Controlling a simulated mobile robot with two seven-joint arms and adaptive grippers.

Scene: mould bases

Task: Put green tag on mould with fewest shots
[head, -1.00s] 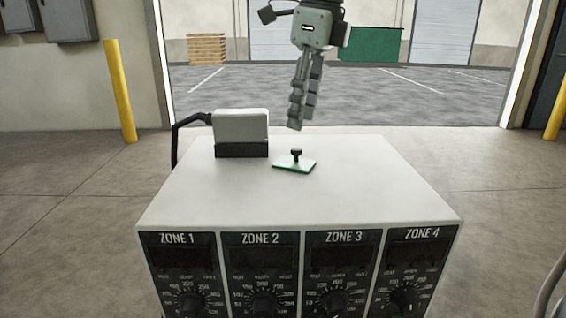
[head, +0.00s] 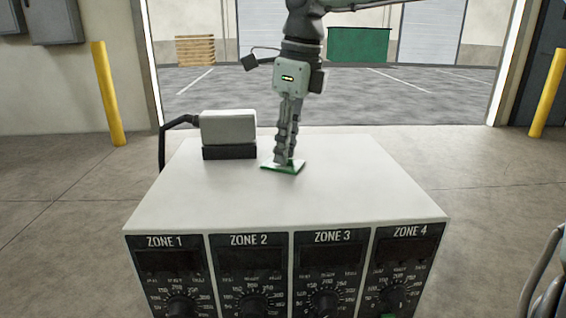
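The green tag (head: 270,166) is a flat plate with a pale top and green edge. It lies on top of the white cabinet, near the back. My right gripper (head: 285,158) comes down from above, with its fingertips at the tag. The tag's dark knob is hidden behind the fingers. The fingers overlap from this angle, so I cannot tell whether they are closed on the knob. My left gripper is not in view. No mould is in view.
The white cabinet (head: 340,190) has several zone dials on its front. A white box on a black base (head: 228,128), with a black cable, stands left of the tag. Yellow posts (head: 107,92) flank the doorway behind. The cabinet top to the right is clear.

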